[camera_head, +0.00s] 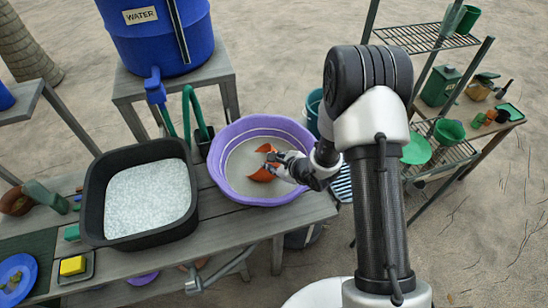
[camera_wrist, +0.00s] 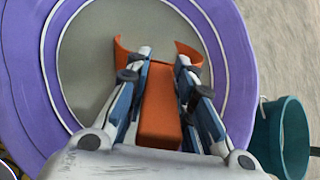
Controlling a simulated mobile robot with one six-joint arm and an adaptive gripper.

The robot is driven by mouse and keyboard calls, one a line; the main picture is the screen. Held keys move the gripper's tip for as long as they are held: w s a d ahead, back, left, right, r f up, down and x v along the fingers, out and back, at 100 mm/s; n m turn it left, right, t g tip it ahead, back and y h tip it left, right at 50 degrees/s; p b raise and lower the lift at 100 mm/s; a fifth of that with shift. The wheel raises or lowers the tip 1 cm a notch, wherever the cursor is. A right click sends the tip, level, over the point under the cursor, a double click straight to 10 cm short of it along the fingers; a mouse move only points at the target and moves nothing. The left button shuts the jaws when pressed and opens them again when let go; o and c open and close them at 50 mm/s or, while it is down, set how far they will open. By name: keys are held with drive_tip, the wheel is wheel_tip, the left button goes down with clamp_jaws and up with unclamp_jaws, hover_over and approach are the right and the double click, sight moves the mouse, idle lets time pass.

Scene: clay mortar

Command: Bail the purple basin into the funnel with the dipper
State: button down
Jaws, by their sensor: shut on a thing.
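The purple basin (camera_head: 220,185) stands on the wooden bench near its right end, with a greyish content inside. It also shows in the wrist view (camera_wrist: 25,85). The orange dipper (camera_head: 263,174) is inside the basin's outline. In the wrist view, its orange handle (camera_wrist: 160,105) lies between the two fingers of my gripper (camera_wrist: 163,75), which is shut on it. The dipper's curved bowl edges show past the fingertips, and the rest is hidden. My gripper (camera_head: 287,163) reaches over the basin from the right. I cannot make out a funnel for certain.
A black tub (camera_head: 95,205) of white granules stands left of the basin. A blue water barrel (camera_head: 160,35) with a tap stands behind on a stand. A teal bucket (camera_wrist: 281,135) is beside the basin. A wire shelf (camera_head: 425,38) with green containers is at right.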

wheel_tip(320, 180, down, 4)
drive_tip(key=d+m+t+y+b, duration=0.1)
drive_tip(key=t+y+b, duration=0.1)
drive_tip(key=y+b, duration=0.15)
drive_tip(key=shift+y, duration=0.35)
drive_tip(key=r, duration=0.2)
drive_tip(key=w+r, duration=0.1)
drive_tip(key=r, duration=0.1)
drive_tip(key=shift+w+d+r+p, duration=0.1)
drive_tip(key=shift+d+r+p, duration=0.05)
drive_tip(key=shift+r+p, duration=0.15)
wheel_tip(320, 180, up, 7)
drive_tip(key=d+m+t+y+b, duration=0.2)
drive_tip(key=y, duration=0.1)
drive_tip(key=shift+s+r+t+b, duration=0.2)
drive_tip(key=shift+s+t+b, duration=0.15)
drive_tip(key=shift+s+t, duration=0.05)
